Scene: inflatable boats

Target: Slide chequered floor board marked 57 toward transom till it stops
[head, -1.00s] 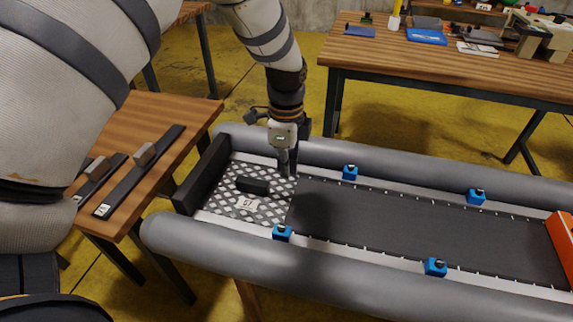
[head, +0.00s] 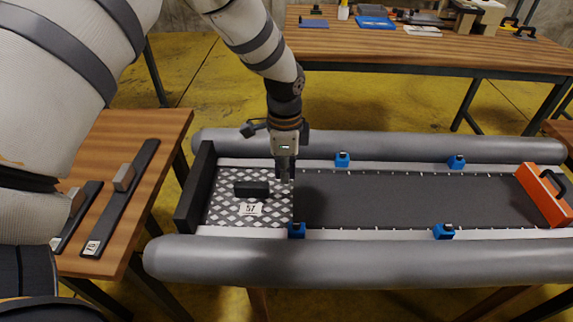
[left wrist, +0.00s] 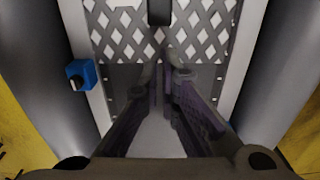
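The chequered floor board marked 57 (head: 226,212) lies flat at the left end of the grey inflatable boat, with a black block handle (head: 251,189) on top. Its left edge is close to a dark upright panel (head: 196,187) that looks like the transom; I cannot tell whether they touch. My left gripper (head: 285,180) points down at the board's right edge, near the far tube. In the left wrist view its fingers (left wrist: 166,80) are together with nothing visible between them, and the chequered board (left wrist: 202,40) lies just ahead. Contact is unclear. My right gripper is not in view.
A plain dark floor (head: 400,200) continues right to an orange panel (head: 540,195). Blue blocks (head: 342,159) sit along both sides between grey tubes (head: 380,262). A wooden table (head: 128,205) with dark bars stands left; a workbench (head: 400,52) with tools stands behind.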

